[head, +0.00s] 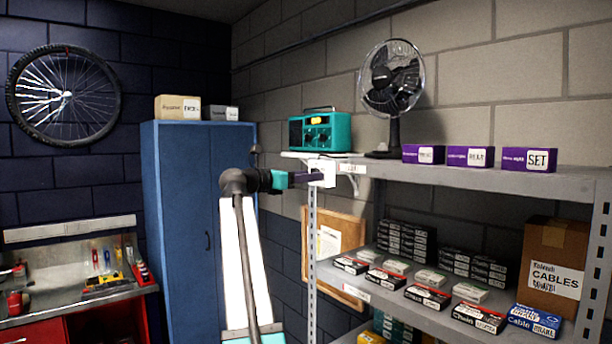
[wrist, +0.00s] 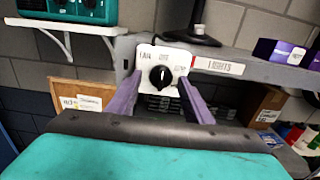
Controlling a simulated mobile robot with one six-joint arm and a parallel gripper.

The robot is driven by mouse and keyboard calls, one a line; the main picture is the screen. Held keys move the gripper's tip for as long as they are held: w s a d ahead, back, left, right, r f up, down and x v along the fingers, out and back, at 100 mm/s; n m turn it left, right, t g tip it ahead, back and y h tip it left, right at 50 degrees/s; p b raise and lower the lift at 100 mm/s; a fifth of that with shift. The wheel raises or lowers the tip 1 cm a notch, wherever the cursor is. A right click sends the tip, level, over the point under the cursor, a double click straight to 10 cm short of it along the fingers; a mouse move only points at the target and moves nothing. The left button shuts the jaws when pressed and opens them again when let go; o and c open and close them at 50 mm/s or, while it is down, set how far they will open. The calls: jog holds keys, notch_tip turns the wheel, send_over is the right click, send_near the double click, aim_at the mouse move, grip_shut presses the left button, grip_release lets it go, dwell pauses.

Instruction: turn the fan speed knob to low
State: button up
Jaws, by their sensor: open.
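The black fan speed knob (wrist: 161,77) sits on a white plate (wrist: 176,52) at the shelf's front edge. Small dark lettering runs along the plate's top, too blurred to read surely. A pale mark on the knob points roughly up. My gripper (wrist: 160,82) is open, its two purple fingers on either side of the knob; I cannot tell whether they touch it. In the head view my gripper (head: 308,179) reaches right to the white plate (head: 322,167), and the knob cannot be made out. The black fan (head: 392,80) stands on the shelf behind.
A teal radio (head: 320,132) stands left of the fan, and purple boxes (head: 470,156) stand right. A labelled strip (wrist: 218,66) is on the shelf edge right of the plate. A blue cabinet (head: 185,210) stands left. Lower shelves hold several small boxes.

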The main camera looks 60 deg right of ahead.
jog(key=c, duration=1)
